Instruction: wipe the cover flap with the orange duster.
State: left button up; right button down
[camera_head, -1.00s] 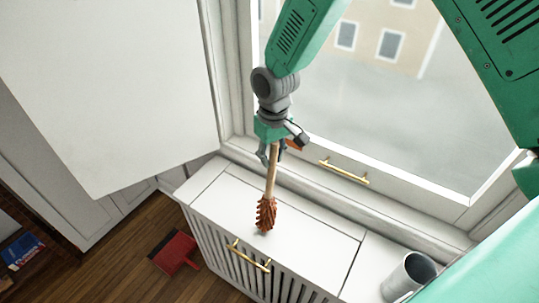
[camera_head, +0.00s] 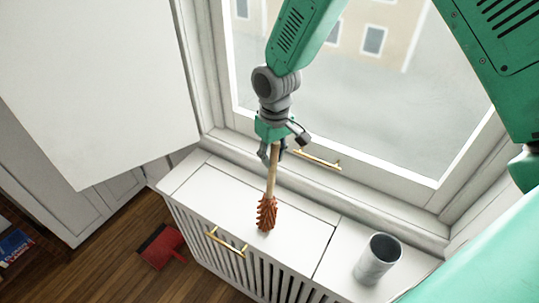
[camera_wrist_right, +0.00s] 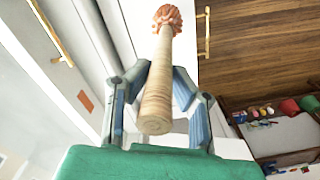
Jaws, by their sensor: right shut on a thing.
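The orange duster (camera_head: 266,213) has a pale wooden handle and a ridged orange head. My right gripper (camera_head: 270,153) is shut on the handle, with the head hanging down. The handle (camera_wrist_right: 157,90) also shows between the fingers in the right wrist view. The cover flap (camera_head: 222,200) is the white panel on top of the slatted white cabinet under the window, with a brass handle (camera_head: 226,242) near its front edge. The duster head is over the middle of the flap and appears to touch it; exact contact is hard to tell. My left gripper is not in view.
A grey cylindrical cup (camera_head: 376,262) stands on the cabinet top to the right of the flap. The window with a brass handle (camera_head: 317,159) is behind. A large white panel (camera_head: 95,80) is at the left. A red dustpan (camera_head: 161,246) lies on the wooden floor.

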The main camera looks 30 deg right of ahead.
aim_at(278, 143)
jog(key=r, duration=0.1)
jog(key=d+r, duration=0.1)
jog(key=shift+s+r, duration=0.1)
jog(key=shift+r, duration=0.3)
jog(key=shift+d+r, duration=0.25)
jog(key=shift+r, duration=0.3)
jog(key=shift+a+r, duration=0.25)
jog(key=shift+r, duration=0.5)
jog(key=shift+a+r, duration=0.25)
jog(key=shift+r, duration=0.45)
jog(key=shift+a+r, duration=0.25)
jog(key=shift+r, duration=0.5)
jog(key=shift+d+f, duration=0.1)
jog(key=shift+d, duration=0.55)
jog(key=shift+a, duration=0.2)
jog(key=shift+a, duration=0.3)
jog(key=shift+d, duration=0.35)
